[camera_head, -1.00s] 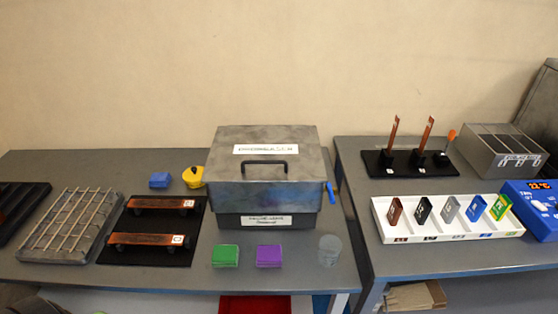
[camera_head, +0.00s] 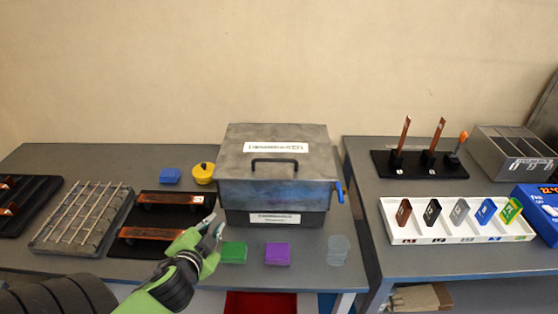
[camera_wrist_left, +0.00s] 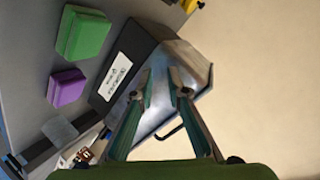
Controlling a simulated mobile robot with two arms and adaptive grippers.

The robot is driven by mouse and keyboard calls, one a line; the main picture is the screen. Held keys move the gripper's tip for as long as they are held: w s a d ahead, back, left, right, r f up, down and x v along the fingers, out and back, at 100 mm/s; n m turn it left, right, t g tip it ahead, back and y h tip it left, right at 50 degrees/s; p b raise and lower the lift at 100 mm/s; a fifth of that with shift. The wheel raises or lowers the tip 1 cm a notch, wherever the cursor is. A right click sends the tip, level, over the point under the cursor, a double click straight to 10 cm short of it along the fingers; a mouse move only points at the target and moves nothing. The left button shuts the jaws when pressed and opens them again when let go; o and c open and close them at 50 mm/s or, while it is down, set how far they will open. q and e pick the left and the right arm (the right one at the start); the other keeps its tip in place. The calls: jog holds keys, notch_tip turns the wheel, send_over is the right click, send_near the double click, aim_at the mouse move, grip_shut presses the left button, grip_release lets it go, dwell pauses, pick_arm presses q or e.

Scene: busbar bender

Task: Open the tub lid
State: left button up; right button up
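The tub (camera_head: 275,219) is a dark metal box with a labelled front, standing on the left table. Its grey lid (camera_head: 240,170) is down and carries a black handle (camera_head: 274,161) on top; a blue lever (camera_head: 340,191) sits at its right side. My left gripper (camera_head: 214,226) is in front of the tub's lower left, apart from the handle. In the left wrist view, the gripper (camera_wrist_left: 165,82) is open and empty, with the lid (camera_wrist_left: 195,62) and handle (camera_wrist_left: 171,133) beyond its fingers. My right gripper is not in view.
Copper bars lie on a black tray (camera_head: 150,242) to the left, near a wire rack (camera_head: 82,216).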

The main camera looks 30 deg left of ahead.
pick_arm(q)
jog(key=w+a+r+m+t+h, duration=0.2)
jog(key=w+r+m+t, duration=0.25)
jog(key=r, duration=0.35)
jog(key=m+h, duration=0.8)
jog(key=m, duration=0.3)
send_near(275, 161)
jog(key=shift+n, duration=0.25)
jog(key=p+x, duration=0.1)
jog(key=x, duration=0.4)
jog(key=shift+w+d+r, duration=0.1)
jog(key=shift+w+r, duration=0.05)
jog(key=shift+w, duration=0.15)
jog(key=shift+p+x, duration=0.7)
jog(key=shift+x, duration=1.15)
jog(key=shift+w+d+f, duration=0.2)
jog(key=shift+w+f, duration=0.1)
jog(key=shift+w, duration=0.45)
grip_shut()
